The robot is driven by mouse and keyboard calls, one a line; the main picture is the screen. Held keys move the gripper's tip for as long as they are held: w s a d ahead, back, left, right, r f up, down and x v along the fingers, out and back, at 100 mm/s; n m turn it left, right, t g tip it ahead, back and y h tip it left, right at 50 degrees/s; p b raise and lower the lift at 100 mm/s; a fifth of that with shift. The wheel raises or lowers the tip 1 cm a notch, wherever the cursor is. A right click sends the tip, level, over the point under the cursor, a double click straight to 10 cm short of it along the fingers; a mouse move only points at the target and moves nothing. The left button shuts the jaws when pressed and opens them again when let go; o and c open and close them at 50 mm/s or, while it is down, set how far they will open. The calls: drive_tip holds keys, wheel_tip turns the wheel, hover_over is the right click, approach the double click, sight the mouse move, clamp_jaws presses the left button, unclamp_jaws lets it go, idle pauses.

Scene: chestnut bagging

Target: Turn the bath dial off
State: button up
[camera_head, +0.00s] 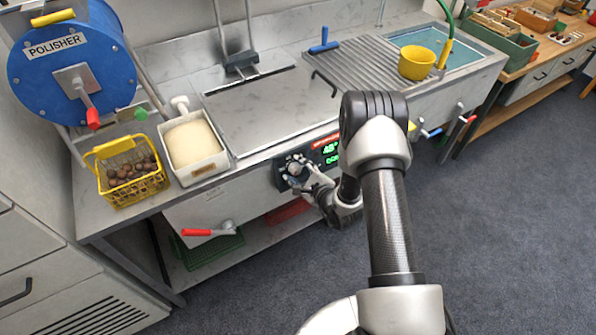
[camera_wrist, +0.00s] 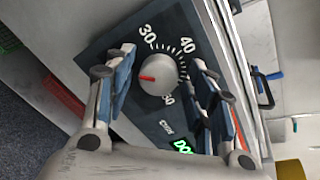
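The bath dial (camera_wrist: 160,73) is a round grey knob with a red pointer mark on a dark control panel (camera_wrist: 100,52). In the wrist view the mark faces picture-left, away from the printed 30 and 40. My gripper (camera_wrist: 164,80) is open, with one finger on each side of the dial. Gaps show between the fingers and the knob in that view; contact cannot be told. In the head view my gripper (camera_head: 301,172) is at the panel on the bench front and partly covers the dial. Green lit digits (camera_head: 329,149) show right of it.
A red-handled lever (camera_head: 208,231) sticks out at lower left of the panel. A yellow basket of chestnuts (camera_head: 135,194) and a white-filled tray (camera_head: 211,174) stand on the bench's left end. A blue polisher drum (camera_head: 110,65) is behind them. Grey floor is clear in front.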

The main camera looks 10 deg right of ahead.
idle(0.3)
drive_tip(key=v, duration=1.2)
drive_tip(key=shift+r, duration=0.1)
